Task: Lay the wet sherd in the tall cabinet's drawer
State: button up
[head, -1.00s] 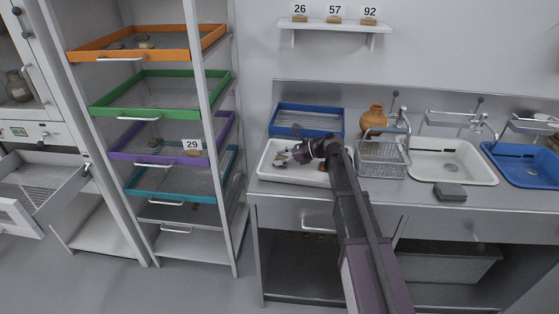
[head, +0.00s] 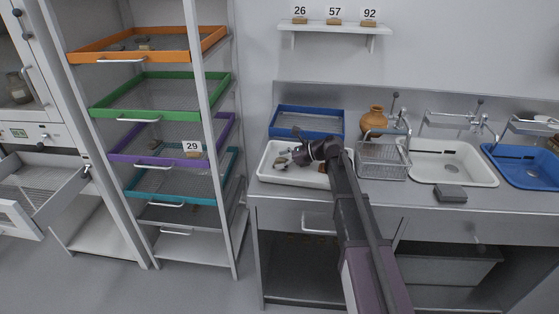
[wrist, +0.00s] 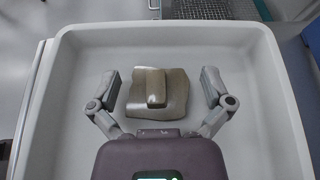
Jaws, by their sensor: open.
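A glossy olive-brown sherd (wrist: 157,95) lies in the white tray (wrist: 262,120), with a raised bar-shaped piece across its middle. My gripper (wrist: 161,78) is open, with one finger on each side of the sherd and gaps between.
A rack with orange (head: 80,56), green, purple and teal trays stands between cabinet and counter. A blue tray (head: 325,131) lies behind the white tray. A wire basket (head: 383,160), an orange jug (head: 373,121) and sinks are to the right.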

jog(key=p+v, duration=0.2)
jog(key=v, duration=0.4)
jog(key=shift+r+p, duration=0.25)
jog(key=shift+p, duration=0.15)
jog(key=shift+s+d+r, duration=0.1)
jog(key=shift+d+r, duration=0.05)
jog(key=shift+d, duration=0.5)
jog(key=shift+a+p, duration=0.1)
jog(key=shift+p, duration=0.2)
